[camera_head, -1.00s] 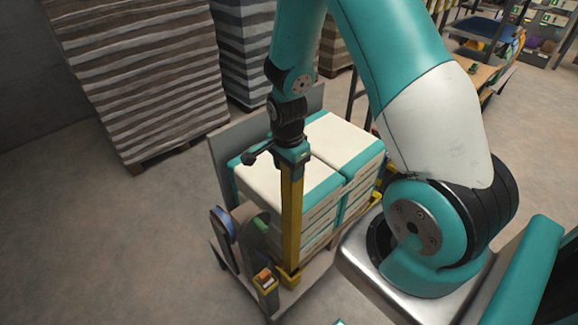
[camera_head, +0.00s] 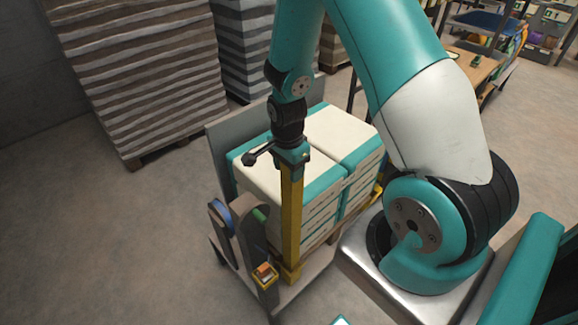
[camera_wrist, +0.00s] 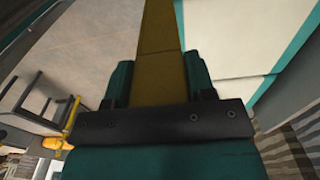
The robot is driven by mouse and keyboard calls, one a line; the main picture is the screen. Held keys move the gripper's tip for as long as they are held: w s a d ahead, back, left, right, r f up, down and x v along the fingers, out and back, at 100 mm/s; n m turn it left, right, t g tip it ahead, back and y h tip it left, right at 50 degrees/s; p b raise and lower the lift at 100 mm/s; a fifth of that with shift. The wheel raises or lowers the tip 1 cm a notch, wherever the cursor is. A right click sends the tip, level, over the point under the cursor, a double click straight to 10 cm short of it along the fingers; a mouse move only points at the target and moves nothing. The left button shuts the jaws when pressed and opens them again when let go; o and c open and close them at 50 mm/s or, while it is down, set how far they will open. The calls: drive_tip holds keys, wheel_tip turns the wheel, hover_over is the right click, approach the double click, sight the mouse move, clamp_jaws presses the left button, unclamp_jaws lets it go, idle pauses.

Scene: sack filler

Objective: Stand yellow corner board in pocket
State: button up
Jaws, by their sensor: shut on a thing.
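The yellow corner board (camera_head: 291,215) is long and stands about upright at the near corner of the stack of cream and teal sacks (camera_head: 325,150). My gripper (camera_head: 291,160) is shut on its upper end. In the wrist view the board (camera_wrist: 160,40) runs away between the two fingers of my gripper (camera_wrist: 160,82). The board's lower end is beside a yellow piece (camera_head: 290,276) low at the stack's corner, which may be the pocket. I cannot tell whether the end is inside it or just above it.
The sacks stand on a cart with a grey back panel (camera_head: 222,150). A post with a blue roll (camera_head: 219,213) and a yellow holder (camera_head: 265,276) are close left of the board. Tall striped stacks (camera_head: 130,75) stand behind. Open floor (camera_head: 90,240) lies at left.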

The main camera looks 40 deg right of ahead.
sight(289, 199)
drive_tip(key=shift+f+b, duration=0.5)
drive_tip(key=shift+f, duration=0.5)
drive_tip(key=shift+f+b, duration=3.2)
drive_tip(key=shift+f, duration=0.9)
drive_tip(key=shift+f+b, duration=0.95)
drive_tip(key=shift+f, duration=0.3)
drive_tip(key=o, duration=1.5)
drive_tip(key=shift+c, duration=0.2)
